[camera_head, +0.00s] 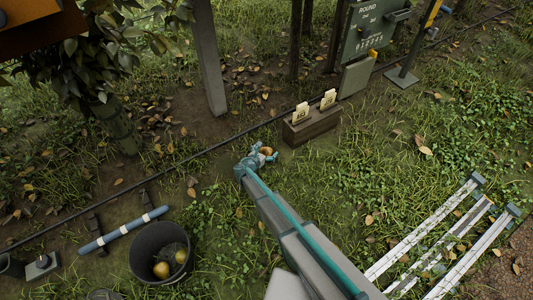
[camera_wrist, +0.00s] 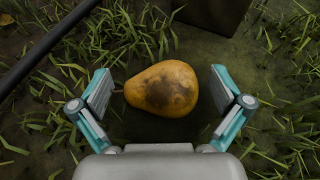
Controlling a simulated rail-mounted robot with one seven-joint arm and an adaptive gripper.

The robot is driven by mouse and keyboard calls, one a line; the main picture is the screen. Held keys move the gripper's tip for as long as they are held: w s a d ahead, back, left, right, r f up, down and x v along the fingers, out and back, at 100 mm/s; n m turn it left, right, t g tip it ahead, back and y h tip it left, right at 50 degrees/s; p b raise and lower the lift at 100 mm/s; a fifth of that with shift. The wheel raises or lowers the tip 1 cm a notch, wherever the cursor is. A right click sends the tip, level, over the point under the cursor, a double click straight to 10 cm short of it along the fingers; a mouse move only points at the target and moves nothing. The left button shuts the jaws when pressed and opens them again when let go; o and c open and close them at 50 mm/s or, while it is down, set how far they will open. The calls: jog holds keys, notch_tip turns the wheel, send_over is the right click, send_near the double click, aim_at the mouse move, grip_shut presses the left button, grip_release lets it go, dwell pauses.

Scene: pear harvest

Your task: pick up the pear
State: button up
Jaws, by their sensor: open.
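The pear (camera_wrist: 163,88) is yellow-orange with a brown patch. In the wrist view it lies on its side on bare ground, its stem pointing left. My gripper (camera_wrist: 164,93) is open, with one finger on each side of the pear; the left finger is close to the stem end and a small gap shows at the right finger. In the head view my gripper (camera_head: 259,157) is low over the ground, and the pear (camera_head: 266,151) shows partly between the fingers.
A wooden box with cards (camera_head: 312,126) stands just beyond the pear. A dark hose (camera_head: 225,129) runs across the ground. A black bucket (camera_head: 146,273) holding pears stands at lower left, near a blue-white tube (camera_head: 123,230). A ladder (camera_head: 430,240) lies at right. A post (camera_head: 207,60) stands behind.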

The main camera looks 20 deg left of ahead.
aim_at(266, 148)
jog(key=c, duration=1.3)
jog(key=shift+r, duration=0.15)
jog(key=shift+r+p, duration=0.5)
jog(key=shift+r, duration=0.1)
notch_tip(266, 148, up, 3)
jog(key=shift+s+f+p, duration=0.1)
jog(key=shift+f+p, duration=0.1)
jog(key=shift+p, duration=0.65)
jog(key=s+d+r+p, duration=0.2)
jog(key=s+d+r, duration=0.1)
jog(key=s, duration=0.3)
jog(key=s+d+r+p, duration=0.3)
jog(key=s+r, duration=0.3)
jog(key=shift+s+d, duration=0.15)
jog(key=shift+d, duration=0.1)
